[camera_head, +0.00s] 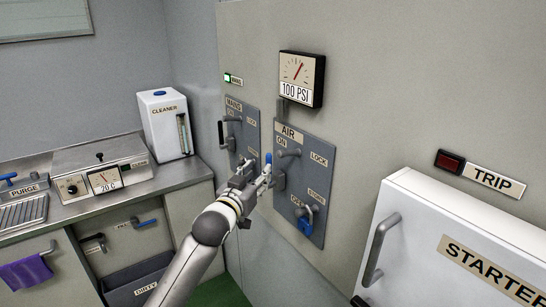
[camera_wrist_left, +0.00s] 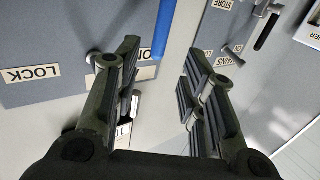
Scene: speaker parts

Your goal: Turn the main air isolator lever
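The grey AIR panel (camera_head: 312,175) is on the wall in the head view, with ON, OFF and LOCK labels. A grey lever (camera_head: 289,153) sits near its ON label, and a fitting with a blue part (camera_head: 305,224) sits near OFF. My left gripper (camera_head: 266,176) is at the panel's left edge, beside a blue-tipped handle (camera_head: 268,158). In the left wrist view the gripper (camera_wrist_left: 160,72) is open, its fingers apart. A blue handle (camera_wrist_left: 164,28) shows in line with the gap, its end near the fingertips; contact cannot be told. My right gripper is not in view.
The MAINS panel (camera_head: 236,118) with its lever is just left of the AIR panel. A 100 PSI gauge (camera_head: 302,79) projects above. The white STARTER box (camera_head: 440,250) stands out at the right. A counter (camera_head: 70,205) with a white cleaner container (camera_head: 166,124) is at the left.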

